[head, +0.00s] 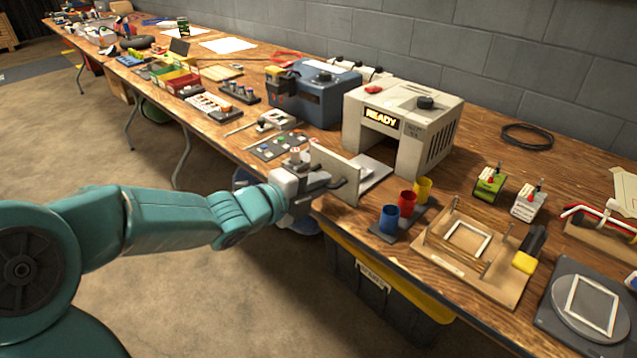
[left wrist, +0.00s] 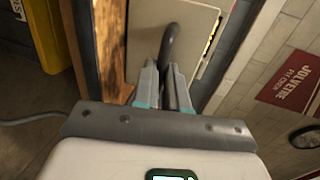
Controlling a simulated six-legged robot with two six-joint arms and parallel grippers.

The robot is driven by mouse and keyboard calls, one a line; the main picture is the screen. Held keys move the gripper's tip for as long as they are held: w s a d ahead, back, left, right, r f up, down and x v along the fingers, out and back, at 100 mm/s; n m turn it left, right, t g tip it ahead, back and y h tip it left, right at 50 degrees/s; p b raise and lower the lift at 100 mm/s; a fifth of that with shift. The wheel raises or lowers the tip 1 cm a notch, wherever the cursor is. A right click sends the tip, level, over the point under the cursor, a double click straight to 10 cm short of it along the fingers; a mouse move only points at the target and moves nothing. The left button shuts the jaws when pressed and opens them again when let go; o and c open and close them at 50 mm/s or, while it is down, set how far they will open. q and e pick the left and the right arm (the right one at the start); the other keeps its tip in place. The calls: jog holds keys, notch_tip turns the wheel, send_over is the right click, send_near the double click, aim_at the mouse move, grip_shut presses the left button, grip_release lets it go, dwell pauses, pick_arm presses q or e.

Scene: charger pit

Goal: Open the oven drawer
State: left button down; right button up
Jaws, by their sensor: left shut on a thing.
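The oven (head: 408,118) is a cream box with a lit READY sign, standing on the wooden bench. Its drawer (head: 336,172) is out in front of the oven's opening, with a pale tray part (head: 374,172) between the front panel and the body. My left gripper (head: 338,185) is at the drawer's front panel. In the left wrist view its fingers (left wrist: 163,82) are shut on the dark curved drawer handle (left wrist: 169,42), with the beige panel (left wrist: 198,32) behind it. My right gripper is not in view.
Blue (head: 389,217), red (head: 406,204) and yellow (head: 423,190) cups stand right of the drawer. A wooden frame jig (head: 470,262) lies farther right. A blue machine (head: 315,92) stands left of the oven. A black bin with a yellow lid (head: 372,283) is below the bench edge.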

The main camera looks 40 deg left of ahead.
pick_arm(q)
jog(key=c, duration=1.2)
grip_release()
jog(key=shift+s, duration=0.1)
jog(key=shift+p+v, duration=1.95)
jog(key=shift+v, duration=6.15)
